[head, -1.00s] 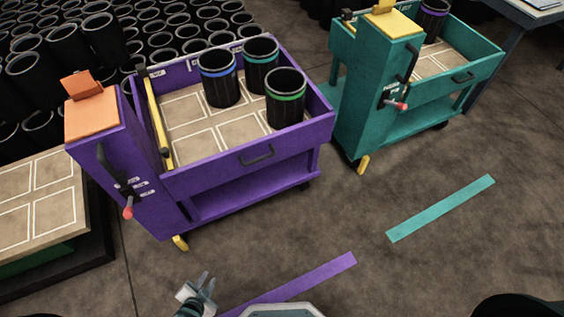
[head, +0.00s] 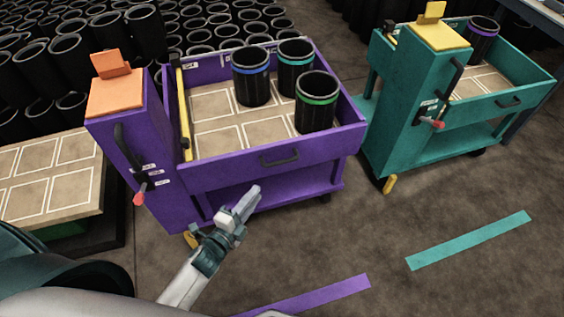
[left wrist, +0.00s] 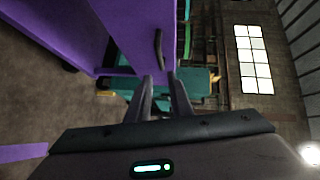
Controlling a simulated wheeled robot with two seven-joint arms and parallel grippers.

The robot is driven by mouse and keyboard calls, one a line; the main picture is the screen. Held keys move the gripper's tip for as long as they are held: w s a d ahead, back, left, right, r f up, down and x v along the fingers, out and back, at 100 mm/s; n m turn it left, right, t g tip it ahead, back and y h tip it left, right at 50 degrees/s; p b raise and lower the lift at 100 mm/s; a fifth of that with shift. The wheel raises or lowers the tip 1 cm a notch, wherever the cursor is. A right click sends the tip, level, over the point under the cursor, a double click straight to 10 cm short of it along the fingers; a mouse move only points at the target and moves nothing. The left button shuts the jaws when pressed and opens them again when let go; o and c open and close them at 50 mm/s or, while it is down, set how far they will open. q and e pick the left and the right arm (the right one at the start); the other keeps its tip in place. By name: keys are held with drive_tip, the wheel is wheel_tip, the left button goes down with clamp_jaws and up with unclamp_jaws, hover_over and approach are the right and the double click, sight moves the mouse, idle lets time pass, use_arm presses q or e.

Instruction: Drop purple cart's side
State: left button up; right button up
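The purple cart (head: 222,166) stands left of centre in the head view. Its near side panel (head: 318,146) is upright and carries a black handle (head: 281,156). Three black sleeves with blue (head: 251,82), teal (head: 295,69) and green (head: 316,106) bands stand on its tray floor. My left gripper (head: 250,200) is in front of the cart, below and left of the handle, and empty. In the left wrist view, its two fingers (left wrist: 161,76) are apart, with the handle (left wrist: 158,48) just beyond their tips. My right gripper is not in view.
A teal cart (head: 410,145) stands to the right, holding a purple-banded sleeve (head: 482,42). Many black sleeves fill the back left. A platform with outlined squares (head: 60,160) is at the left. Purple (head: 320,295) and teal (head: 470,240) strips mark open floor in front.

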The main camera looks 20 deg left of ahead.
sight(280, 162)
use_arm(q)
drive_tip(key=x, duration=1.7)
drive_tip(key=shift+w+p, duration=0.15)
drive_tip(key=shift+p, duration=0.25)
clamp_jaws()
